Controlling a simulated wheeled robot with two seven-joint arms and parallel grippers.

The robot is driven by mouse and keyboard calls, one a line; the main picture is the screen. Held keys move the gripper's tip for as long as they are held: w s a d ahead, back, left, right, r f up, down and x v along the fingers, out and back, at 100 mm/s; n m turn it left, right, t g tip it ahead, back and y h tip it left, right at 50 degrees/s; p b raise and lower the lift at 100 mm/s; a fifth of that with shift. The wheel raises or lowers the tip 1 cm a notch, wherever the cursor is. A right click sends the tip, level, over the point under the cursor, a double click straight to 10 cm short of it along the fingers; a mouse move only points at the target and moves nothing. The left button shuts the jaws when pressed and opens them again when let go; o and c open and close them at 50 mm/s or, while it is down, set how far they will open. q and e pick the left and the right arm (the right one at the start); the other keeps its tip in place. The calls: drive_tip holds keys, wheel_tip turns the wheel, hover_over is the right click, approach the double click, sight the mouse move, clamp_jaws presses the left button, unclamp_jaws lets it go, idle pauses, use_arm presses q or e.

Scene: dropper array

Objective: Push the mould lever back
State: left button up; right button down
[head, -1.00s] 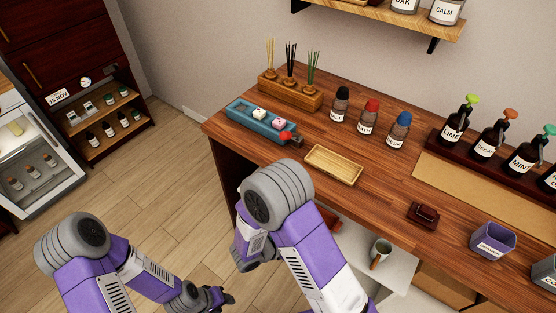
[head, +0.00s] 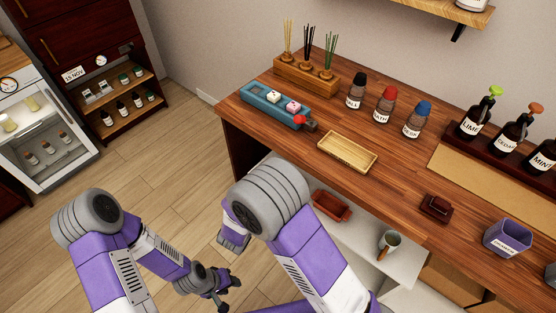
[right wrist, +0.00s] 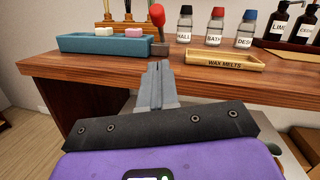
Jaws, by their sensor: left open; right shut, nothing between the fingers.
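The blue mould (head: 264,103) holds a white and a pink block and sits near the left end of the wooden counter. Its lever has a red knob (head: 298,121) at the mould's right end. In the right wrist view the lever's red knob (right wrist: 157,15) stands up on a dark stem beside the mould (right wrist: 95,43). My right gripper (right wrist: 157,70) is shut and empty, pointing at the counter's front edge just below the lever, apart from it. The head view hides this gripper behind my arm. My left gripper (head: 230,290) is open and empty, low over the floor.
A wooden wax melts tray (head: 347,152) lies right of the mould. Bottles with black, red and blue caps (head: 387,104) stand behind it. A reed diffuser stand (head: 306,75) is behind the mould.

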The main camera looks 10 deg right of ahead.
drive_tip(key=b, duration=0.1)
approach(306, 119)
wheel_tip(306, 119, down, 3)
drive_tip(key=w+r, duration=0.2)
drive_tip(key=w, duration=0.1)
drive_tip(key=shift+d+r, duration=0.3)
drive_tip(key=shift+d, duration=0.1)
drive_tip(key=shift+w+d+r, duration=0.15)
drive_tip(key=shift+w+r, duration=0.1)
drive_tip(key=shift+r, duration=0.1)
